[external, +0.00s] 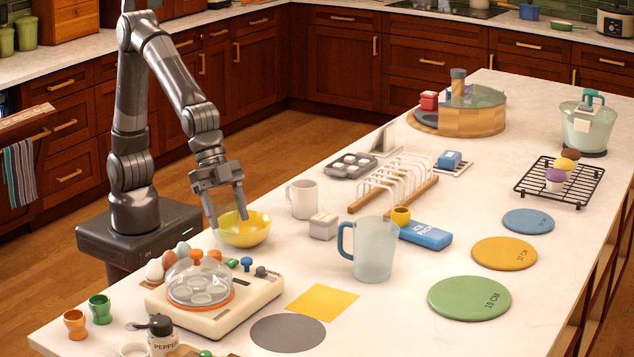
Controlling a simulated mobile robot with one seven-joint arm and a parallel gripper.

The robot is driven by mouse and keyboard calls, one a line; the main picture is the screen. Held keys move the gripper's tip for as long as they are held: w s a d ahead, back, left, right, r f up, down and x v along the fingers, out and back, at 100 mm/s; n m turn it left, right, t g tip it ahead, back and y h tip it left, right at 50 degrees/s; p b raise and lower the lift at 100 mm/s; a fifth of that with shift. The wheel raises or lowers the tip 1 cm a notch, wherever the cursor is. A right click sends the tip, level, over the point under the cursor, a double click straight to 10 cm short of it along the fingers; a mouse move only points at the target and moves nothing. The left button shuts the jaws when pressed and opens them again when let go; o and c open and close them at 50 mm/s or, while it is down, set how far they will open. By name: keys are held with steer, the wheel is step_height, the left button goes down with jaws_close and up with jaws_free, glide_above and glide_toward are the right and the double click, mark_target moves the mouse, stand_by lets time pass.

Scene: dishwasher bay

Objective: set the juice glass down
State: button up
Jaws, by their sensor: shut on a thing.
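My gripper (228,219) points down at the left edge of the counter, at the yellow bowl (257,233). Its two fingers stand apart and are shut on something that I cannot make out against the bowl. I cannot clearly see a juice glass in this view. The fingertips overlap the bowl's left side and rim in the picture; I cannot tell whether they touch it.
A white mug (303,199) and a small grey box (323,226) stand right of the bowl. An egg cooker (235,314) with several eggs behind is in front.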

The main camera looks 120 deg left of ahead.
steer(key=shift+s+d+r, duration=0.4)
steer(key=shift+s+d, duration=0.05)
steer(key=shift+s, duration=0.05)
steer(key=w+a+n+y, duration=0.2)
steer(key=a+n, duration=0.1)
steer(key=a, duration=1)
steer(key=w+a+n+y, duration=0.1)
steer(key=w+a+n, duration=0.25)
steer(key=a, duration=1.05)
steer(key=s+a+n+y, duration=0.1)
steer(key=s+a+n, duration=0.2)
steer(key=a, duration=0.6)
steer(key=s+a+n+y, duration=0.2)
steer(key=a, duration=0.7)
steer(key=shift+g, duration=0.4)
steer(key=shift+s+a+f, duration=0.1)
steer(key=shift+a+f, duration=1.7)
steer(key=shift+a, duration=0.25)
steer(key=shift+s+a+f, duration=0.1)
steer(key=shift+a+f, duration=1.65)
steer(key=shift+a, duration=0.25)
steer(key=shift+a+f, duration=1.8)
steer(key=shift+a, duration=0.25)
